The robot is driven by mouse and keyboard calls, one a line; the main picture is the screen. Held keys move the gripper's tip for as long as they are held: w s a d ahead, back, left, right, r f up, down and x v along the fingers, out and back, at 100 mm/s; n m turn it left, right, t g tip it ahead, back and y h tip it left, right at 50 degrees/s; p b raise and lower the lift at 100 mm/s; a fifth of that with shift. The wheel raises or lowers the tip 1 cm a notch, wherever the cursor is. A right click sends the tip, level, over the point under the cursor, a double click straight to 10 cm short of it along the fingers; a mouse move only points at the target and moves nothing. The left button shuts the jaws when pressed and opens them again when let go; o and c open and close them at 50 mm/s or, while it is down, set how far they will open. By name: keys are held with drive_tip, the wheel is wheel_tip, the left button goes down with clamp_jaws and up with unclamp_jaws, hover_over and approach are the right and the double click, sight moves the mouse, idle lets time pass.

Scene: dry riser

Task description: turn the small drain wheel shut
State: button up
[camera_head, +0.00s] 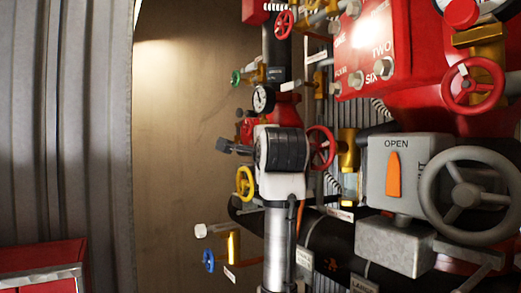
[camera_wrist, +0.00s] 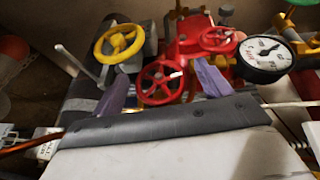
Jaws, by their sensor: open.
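No label marks the drain wheel, so I cannot tell which handwheel it is. A small blue wheel (camera_head: 208,261) sits low on a brass valve with a white cap (camera_head: 200,231). A yellow wheel (camera_head: 245,183) is above it, just below my gripper (camera_head: 229,147). In the wrist view the yellow wheel (camera_wrist: 120,43) is beyond the left finger. A red wheel (camera_wrist: 161,82) shows between the fingers of my gripper (camera_wrist: 163,74), and another red wheel (camera_wrist: 219,39) is beyond the right finger. The fingers are apart and hold nothing. The blue wheel is not visible in the wrist view.
A pressure gauge (camera_wrist: 263,58) is close to the right finger. A green wheel (camera_head: 236,77) is higher up. A grey box with a large handwheel (camera_head: 466,190), a red manifold (camera_head: 385,45) and a thick black pipe (camera_head: 330,240) crowd the right. The brown wall (camera_head: 185,130) at left is bare.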

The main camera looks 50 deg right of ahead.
drive_tip(key=shift+w+d, duration=0.25)
drive_tip(key=shift+w, duration=0.05)
drive_tip(key=shift+c, duration=0.5)
drive_tip(key=c, duration=0.9)
drive_tip(key=shift+f, duration=0.15)
drive_tip(key=shift+b, duration=0.3)
